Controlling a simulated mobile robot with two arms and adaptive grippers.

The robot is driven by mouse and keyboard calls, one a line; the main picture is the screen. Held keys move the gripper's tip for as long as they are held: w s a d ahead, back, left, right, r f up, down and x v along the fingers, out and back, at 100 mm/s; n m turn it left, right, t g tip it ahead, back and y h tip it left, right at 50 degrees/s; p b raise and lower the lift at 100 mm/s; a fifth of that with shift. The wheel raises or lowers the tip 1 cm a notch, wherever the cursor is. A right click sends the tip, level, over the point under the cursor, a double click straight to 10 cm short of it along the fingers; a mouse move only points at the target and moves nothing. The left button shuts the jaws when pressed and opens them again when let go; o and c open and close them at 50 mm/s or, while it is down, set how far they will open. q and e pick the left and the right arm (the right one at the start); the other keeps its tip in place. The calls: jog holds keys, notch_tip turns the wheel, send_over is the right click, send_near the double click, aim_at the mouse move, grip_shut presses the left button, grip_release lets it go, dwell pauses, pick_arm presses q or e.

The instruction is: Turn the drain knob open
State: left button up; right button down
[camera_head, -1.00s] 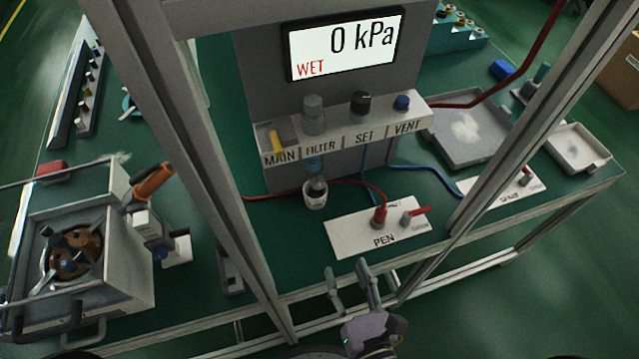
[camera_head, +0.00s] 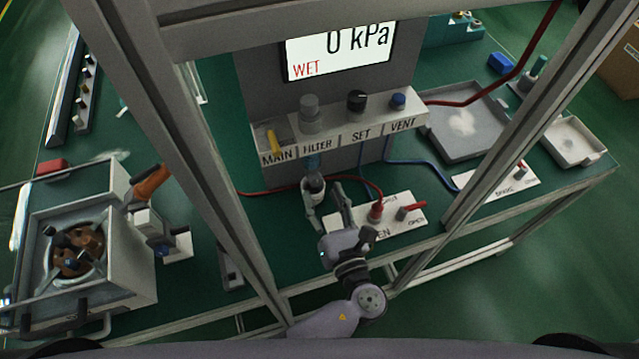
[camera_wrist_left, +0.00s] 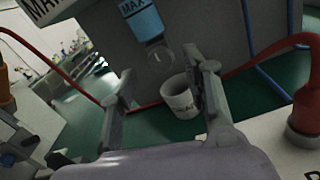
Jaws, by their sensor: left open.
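The blue filter bowl marked MAX (camera_wrist_left: 146,20) hangs under the FILTER part of the panel; it also shows in the head view (camera_head: 313,163). At its lower end is a grey drain knob (camera_wrist_left: 158,54), seen in the left wrist view; in the head view I cannot make it out. A white cup (camera_wrist_left: 179,98) stands below and to the right of the knob, partly behind a finger. My left gripper (camera_head: 325,196) is open and empty, its fingers reaching toward the bowl and cup. The knob appears between the fingertips in the wrist view, apparently beyond them. My right gripper is not in view.
The panel (camera_head: 340,130) with MAIN, FILTER, SET and VENT controls overhangs the bowl. A red hose runs behind the cup. Frame posts (camera_head: 200,170) stand on both sides.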

aim_at(317, 183)
pick_arm(q)
jog(key=shift+x, duration=1.55)
grip_shut()
